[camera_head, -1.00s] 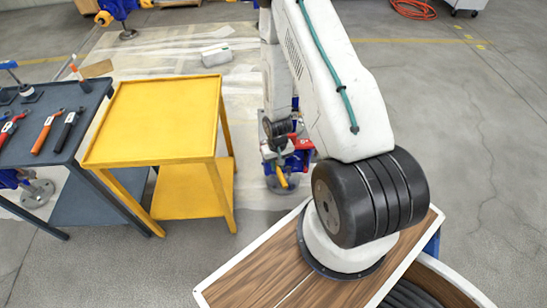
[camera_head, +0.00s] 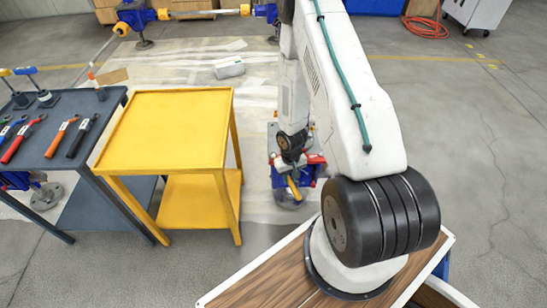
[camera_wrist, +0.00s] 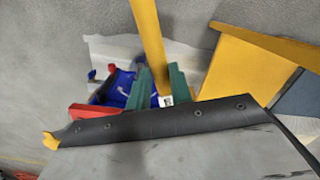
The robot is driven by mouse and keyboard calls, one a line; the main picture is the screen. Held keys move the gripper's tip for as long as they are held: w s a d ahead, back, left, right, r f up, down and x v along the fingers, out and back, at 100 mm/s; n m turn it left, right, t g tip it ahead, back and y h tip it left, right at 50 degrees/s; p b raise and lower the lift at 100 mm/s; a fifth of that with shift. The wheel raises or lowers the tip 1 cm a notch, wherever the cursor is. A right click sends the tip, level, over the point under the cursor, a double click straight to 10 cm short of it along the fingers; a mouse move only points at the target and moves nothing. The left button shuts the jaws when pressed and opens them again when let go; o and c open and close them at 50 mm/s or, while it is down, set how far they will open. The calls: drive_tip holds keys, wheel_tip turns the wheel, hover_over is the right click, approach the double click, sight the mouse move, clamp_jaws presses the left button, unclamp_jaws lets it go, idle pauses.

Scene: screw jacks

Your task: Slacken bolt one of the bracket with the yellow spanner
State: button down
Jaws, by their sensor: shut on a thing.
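My gripper (camera_wrist: 161,85) shows in the wrist view as two green fingers shut on the yellow spanner (camera_wrist: 148,40). The spanner's shaft runs up out of the top of that view, so that end is cut off. In the head view the yellow spanner (camera_head: 294,188) hangs below my wrist in front of a blue and red bracket (camera_head: 311,168) on a round grey foot. Blue and red parts (camera_wrist: 115,90) also show just left of the fingers in the wrist view. Bolt one cannot be made out. I cannot tell whether the spanner touches the bracket.
A yellow table (camera_head: 165,130) with a lower shelf stands left of the bracket. Left of it, a dark grey bench (camera_head: 52,160) carries several spanners and tools. Grey floor at the right is mostly clear.

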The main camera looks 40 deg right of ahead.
drive_tip(key=shift+r, duration=0.9)
drive_tip(key=shift+s, duration=0.1)
